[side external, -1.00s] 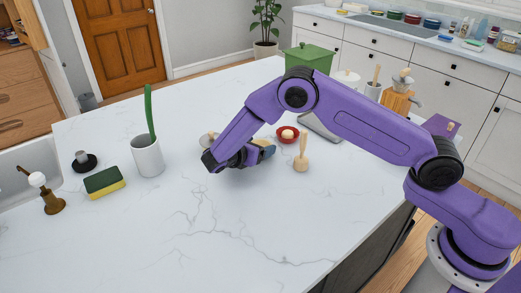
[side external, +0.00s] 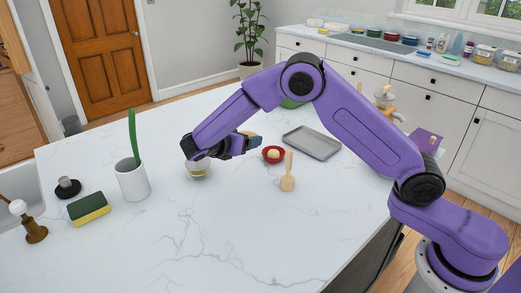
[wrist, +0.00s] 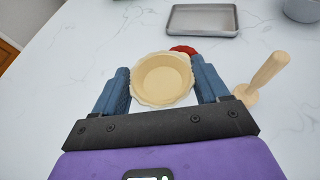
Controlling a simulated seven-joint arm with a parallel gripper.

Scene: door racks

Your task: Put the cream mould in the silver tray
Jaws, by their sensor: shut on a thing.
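The cream mould (wrist: 162,78) is a shallow round dish with a fluted rim. In the wrist view it sits between the two blue fingers of my gripper (wrist: 163,88), which is shut on it. In the side view my gripper (side external: 247,143) is above the counter, left of the tray. Only a small cream bit of the mould shows there, and the fingers hide the rest. The silver tray (side external: 312,143) is a flat rectangle with a low rim, lying empty on the counter. It also shows ahead at the top of the wrist view (wrist: 203,20).
A red bowl (side external: 273,155) with a pale thing in it and an upright wooden tool (side external: 287,175) stand near the gripper, before the tray. A small cup (side external: 198,169) stands below my arm. A white holder (side external: 132,180) and sponge (side external: 88,208) are left. The front counter is clear.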

